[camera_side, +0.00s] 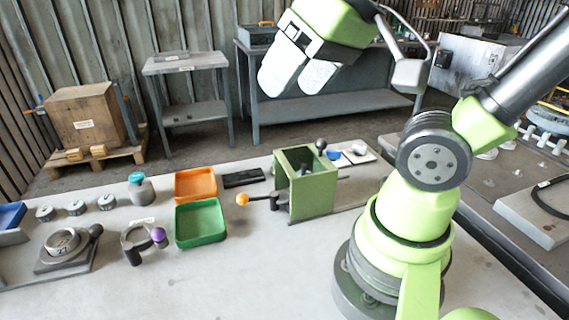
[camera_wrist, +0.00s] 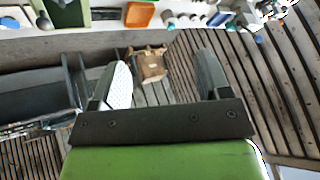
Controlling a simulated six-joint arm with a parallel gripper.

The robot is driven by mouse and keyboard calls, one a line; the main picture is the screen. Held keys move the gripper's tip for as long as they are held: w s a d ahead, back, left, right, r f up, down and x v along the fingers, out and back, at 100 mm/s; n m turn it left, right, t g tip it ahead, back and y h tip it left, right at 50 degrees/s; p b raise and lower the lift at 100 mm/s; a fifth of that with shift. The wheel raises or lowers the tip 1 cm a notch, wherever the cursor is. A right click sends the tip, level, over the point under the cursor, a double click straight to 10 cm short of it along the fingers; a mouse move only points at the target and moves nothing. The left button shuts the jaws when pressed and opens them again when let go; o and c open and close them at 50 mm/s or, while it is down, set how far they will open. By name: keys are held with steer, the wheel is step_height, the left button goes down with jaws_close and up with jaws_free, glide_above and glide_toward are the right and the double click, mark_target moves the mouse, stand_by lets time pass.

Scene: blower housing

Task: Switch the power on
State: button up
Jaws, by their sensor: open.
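My gripper (camera_side: 296,72) is raised high above the far side of the table in the side view, its two fingers apart and nothing between them. In the wrist view the fingers (camera_wrist: 160,78) are also spread, with only background between them. I cannot tell which part is the power switch.
An orange tray (camera_side: 196,184) and a green tray (camera_side: 201,222) sit left of the housing. A black-knobbed fixture (camera_side: 65,245), a purple-knobbed part (camera_side: 146,240) and a teal-topped part (camera_side: 140,188) are further left. The table's front middle is clear. A wooden crate (camera_side: 88,118) stands behind.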

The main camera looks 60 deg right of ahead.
steer(key=w+d+f+n+g+h, duration=0.2)
steer(key=w+d+f+n+g, duration=0.35)
steer(key=d, duration=0.45)
steer(key=w+d+f+n+g+h, duration=0.2)
steer(key=w+d+f+n, duration=0.3)
steer(key=w+d+f, duration=0.3)
steer(key=s+d+f+n, duration=0.1)
steer(key=d+f, duration=0.2)
steer(key=f, duration=0.2)
steer(key=s+d+f+n+g, duration=0.1)
steer(key=d+f, duration=0.2)
steer(key=f, duration=0.2)
steer(key=s+d+f+n+h, duration=0.1)
steer(key=d+f, duration=0.3)
steer(key=f, duration=0.1)
steer(key=shift+s+d+f+g, duration=0.1)
steer(key=shift+s+f+g, duration=0.15)
steer(key=shift+f+g, duration=0.1)
steer(key=c, duration=0.9)
